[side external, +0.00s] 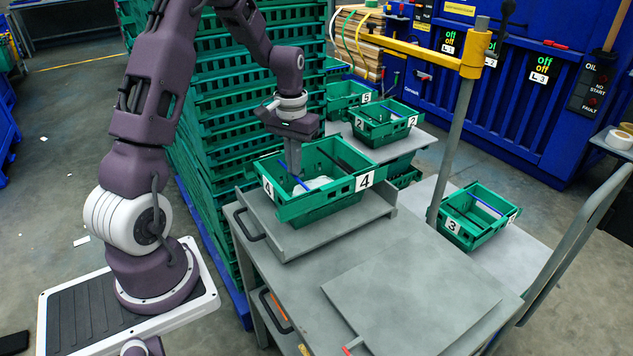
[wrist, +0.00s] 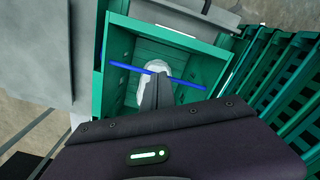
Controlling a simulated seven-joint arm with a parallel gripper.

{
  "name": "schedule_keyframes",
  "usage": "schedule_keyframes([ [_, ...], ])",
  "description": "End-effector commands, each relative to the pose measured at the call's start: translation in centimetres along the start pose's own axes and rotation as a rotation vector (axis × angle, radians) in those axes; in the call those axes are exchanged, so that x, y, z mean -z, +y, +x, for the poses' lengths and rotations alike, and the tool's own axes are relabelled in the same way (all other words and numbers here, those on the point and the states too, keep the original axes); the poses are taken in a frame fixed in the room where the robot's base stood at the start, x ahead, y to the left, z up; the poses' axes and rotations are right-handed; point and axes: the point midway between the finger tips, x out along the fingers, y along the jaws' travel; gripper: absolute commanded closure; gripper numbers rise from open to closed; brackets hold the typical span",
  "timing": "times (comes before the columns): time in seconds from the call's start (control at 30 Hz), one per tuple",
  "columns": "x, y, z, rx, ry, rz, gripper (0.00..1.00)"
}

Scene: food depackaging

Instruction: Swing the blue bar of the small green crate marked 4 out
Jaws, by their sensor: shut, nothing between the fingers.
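The small green crate marked 4 (side external: 320,207) sits on a grey tray on the workbench; its green wall also shows in the wrist view (wrist: 119,92). Its blue bar (side external: 302,184) lies across the crate opening, and in the wrist view the bar (wrist: 126,66) runs from wall to wall. A white item (side external: 318,182) lies inside, below the bar. My gripper (side external: 294,172) points down into the crate opening, with its fingers shut and empty. In the wrist view the fingertips (wrist: 157,78) overlap the middle of the bar; I cannot tell whether they touch it.
Crate 3 (side external: 478,228), with its own blue bar, stands to the right. Crates 2 (side external: 385,130) and 5 (side external: 345,104) are behind. A tall stack of green crates (side external: 225,110) rises close behind my arm. A grey post (side external: 459,140) stands right of crate 4. The front bench top (side external: 410,300) is clear.

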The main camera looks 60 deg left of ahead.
Motion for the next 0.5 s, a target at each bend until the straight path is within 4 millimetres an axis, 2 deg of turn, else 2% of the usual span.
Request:
schedule_keyframes([
  [0.5,2.1,1.2,0.0,0.0,0.001,0.001,1.0],
])
